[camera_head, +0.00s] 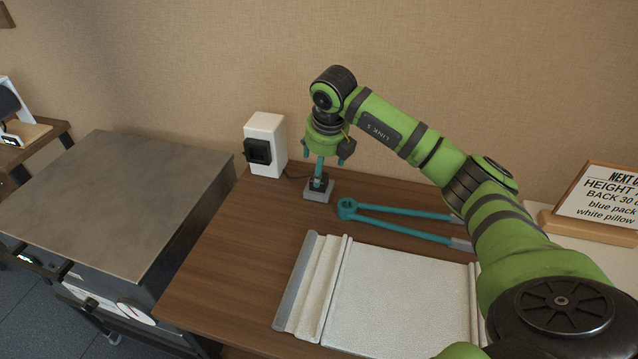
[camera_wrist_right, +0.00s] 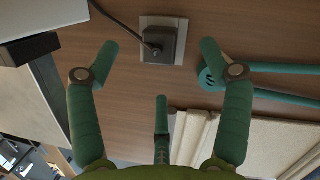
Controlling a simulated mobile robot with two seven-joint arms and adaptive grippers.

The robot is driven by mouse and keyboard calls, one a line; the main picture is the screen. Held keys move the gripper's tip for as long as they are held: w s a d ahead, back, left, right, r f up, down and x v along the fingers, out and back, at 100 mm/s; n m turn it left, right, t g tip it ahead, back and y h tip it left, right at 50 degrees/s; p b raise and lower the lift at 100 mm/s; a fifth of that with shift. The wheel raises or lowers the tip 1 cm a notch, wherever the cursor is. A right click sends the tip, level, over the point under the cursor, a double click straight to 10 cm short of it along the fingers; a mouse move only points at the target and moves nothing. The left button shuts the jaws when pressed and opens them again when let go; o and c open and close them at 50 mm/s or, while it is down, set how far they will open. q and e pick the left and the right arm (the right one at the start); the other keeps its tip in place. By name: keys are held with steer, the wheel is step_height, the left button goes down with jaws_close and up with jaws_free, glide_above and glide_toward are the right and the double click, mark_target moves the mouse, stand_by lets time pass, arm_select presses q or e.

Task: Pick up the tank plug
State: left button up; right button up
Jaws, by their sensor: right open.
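The tank plug (camera_head: 319,186) is a small dark block with a cord, seated on a grey square base (camera_head: 318,197) on the wooden table. In the right wrist view the plug (camera_wrist_right: 160,44) and its base (camera_wrist_right: 144,52) lie at the top middle, beyond the fingertips. My right gripper (camera_head: 327,160) points down just above the plug and partly hides it. In the wrist view its teal fingers are spread wide, with nothing between them (camera_wrist_right: 158,62). My left gripper is in neither view.
A white box (camera_head: 279,140) with a black socket stands behind the plug, against the wall; a dark cord runs between them. Teal tongs (camera_head: 395,209) lie right of the plug. A white padded mat (camera_head: 400,290) lies in front. A grey-topped cabinet (camera_head: 110,200) stands left.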

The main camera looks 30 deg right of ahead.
steer(key=x, duration=0.4)
steer(key=shift+w+f+p, duration=0.1)
steer(key=shift+w+p, duration=0.15)
steer(key=shift+p, duration=0.05)
steer(key=c, duration=1.3)
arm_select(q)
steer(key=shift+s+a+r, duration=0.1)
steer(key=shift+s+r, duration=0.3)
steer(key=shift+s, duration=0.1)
arm_select(e)
steer(key=shift+d, duration=0.1)
